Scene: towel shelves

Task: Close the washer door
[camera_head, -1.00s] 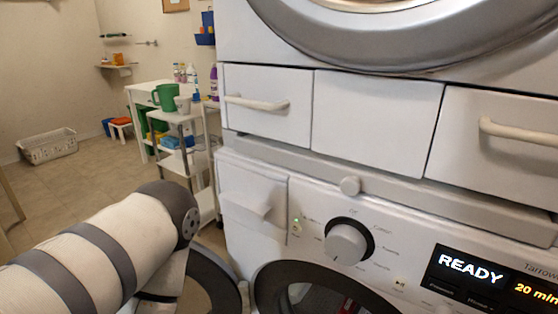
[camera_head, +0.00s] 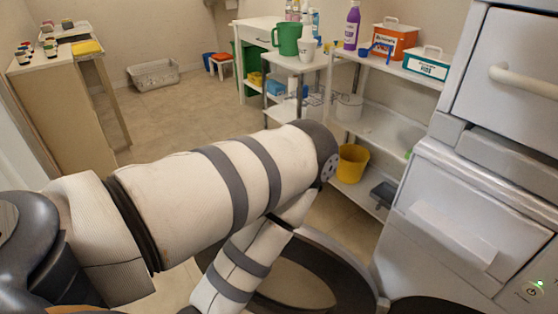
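The washer door (camera_head: 352,272), a dark ring with a glass centre, stands swung open at the bottom centre, left of the white washer (camera_head: 415,255). Its lower part is cut off by the frame. My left arm comes in from the left, bends at the elbow and runs down in front of the door's left part. Whether the arm touches the door I cannot tell. My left gripper is below the frame, and my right gripper is out of view. A dark curved edge of the washer's opening (camera_head: 432,305) shows at the bottom right.
A white shelf unit (camera_head: 385,125) with bottles, boxes and a yellow bucket (camera_head: 351,163) stands behind the door. A white cart with a green jug (camera_head: 287,38) is beside it. A cabinet (camera_head: 60,95) stands at left. Floor (camera_head: 190,115) is clear between.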

